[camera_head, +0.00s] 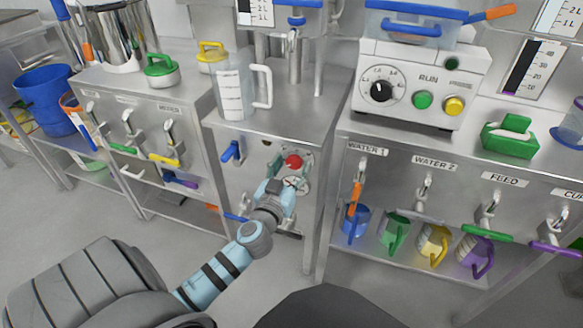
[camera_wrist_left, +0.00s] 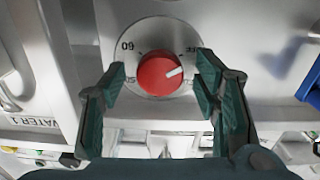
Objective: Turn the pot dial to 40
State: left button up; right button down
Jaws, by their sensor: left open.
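The pot dial (camera_head: 293,161) is a red knob on a round metal plate, on the front of the middle steel bench. In the left wrist view the red dial (camera_wrist_left: 158,74) has a white pointer mark toward the picture's upper right, and the plate's numbers appear inverted. A 60 is readable; the other markings are partly covered. My left gripper (camera_head: 283,186) is just in front of the dial. In the wrist view its open fingers (camera_wrist_left: 162,80) show on either side of the knob, with visible gaps. My right gripper is not in view.
A blue-handled valve (camera_head: 231,151) is left of the dial. A clear jug (camera_head: 232,90) stands on the bench above. A white box with a black knob (camera_head: 381,91) is on the right bench, over taps and coloured mugs.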

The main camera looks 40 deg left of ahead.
pick_arm(q)
jog(key=c, duration=1.1)
jog(key=shift+c, duration=0.2)
